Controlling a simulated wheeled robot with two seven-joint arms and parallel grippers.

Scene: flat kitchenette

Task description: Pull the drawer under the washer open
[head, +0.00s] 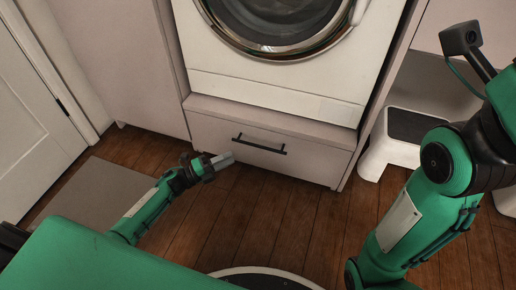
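The washer (280,75) is white with a round dark door and stands in a cabinet at the top middle of the head view. Under it is the pale drawer (312,164), which looks shut, with a dark bar handle (259,144) across its front. My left gripper (230,158) is just left of and slightly below the handle in the picture, pointing right toward it. I see a gap between it and the handle. Its fingers look close together, but I cannot tell whether they are open or shut. My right arm is at the right; its gripper is out of view.
A white step stool (376,155) with a dark tread stands right of the drawer. A grey mat (95,195) lies on the wooden floor at the left, near a white door (30,115). The floor (275,215) in front of the drawer is clear.

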